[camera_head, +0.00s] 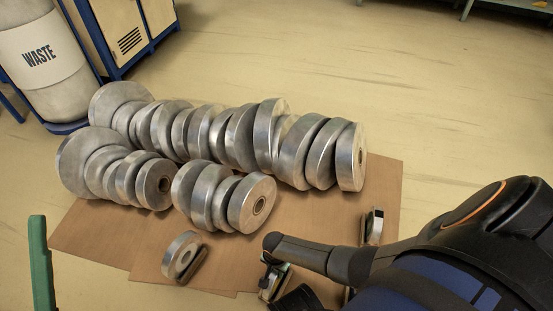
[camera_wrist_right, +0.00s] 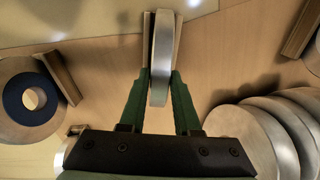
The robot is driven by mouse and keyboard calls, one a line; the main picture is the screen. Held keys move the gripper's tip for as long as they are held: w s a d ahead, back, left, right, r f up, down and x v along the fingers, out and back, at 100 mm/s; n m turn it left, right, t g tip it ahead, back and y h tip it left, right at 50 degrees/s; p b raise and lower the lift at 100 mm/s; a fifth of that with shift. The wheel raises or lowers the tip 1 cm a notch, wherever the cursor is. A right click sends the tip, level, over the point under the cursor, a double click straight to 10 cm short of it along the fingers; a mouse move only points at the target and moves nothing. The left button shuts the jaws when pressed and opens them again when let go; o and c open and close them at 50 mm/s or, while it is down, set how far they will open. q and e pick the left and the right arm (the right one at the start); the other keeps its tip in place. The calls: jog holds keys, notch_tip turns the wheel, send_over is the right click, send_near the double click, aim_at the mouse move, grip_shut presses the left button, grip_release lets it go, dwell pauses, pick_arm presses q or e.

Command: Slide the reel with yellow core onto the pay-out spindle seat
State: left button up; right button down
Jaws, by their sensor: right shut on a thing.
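My right gripper (camera_wrist_right: 160,85) is shut on a thin silver reel (camera_wrist_right: 162,50), with one green finger on each side. In the wrist view that reel stands edge-on, so its core colour is hidden. In the head view my right gripper (camera_head: 274,272) is at the bottom centre over the brown sheet, partly covered by my own arm. I cannot make out a yellow core or the spindle seat in either view. A green bar (camera_head: 41,262) at the left edge looks like a finger of my left gripper; its opening does not show.
Rows of silver reels (camera_head: 260,200) stand on brown sheets (camera_head: 110,238). A small reel (camera_head: 181,256) sits in a holder left of my right gripper, another (camera_head: 374,225) to its right. The wrist view shows a blue-cored reel (camera_wrist_right: 14,104). A waste bin (camera_head: 50,75) stands back left.

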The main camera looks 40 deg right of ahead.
jog(key=shift+w+r, duration=0.1)
jog(key=shift+r, duration=0.05)
jog(key=shift+r+p, duration=2.45)
jog(key=shift+p, duration=0.2)
jog(key=c, duration=1.2)
grip_release()
jog(key=shift+c, duration=0.2)
grip_shut()
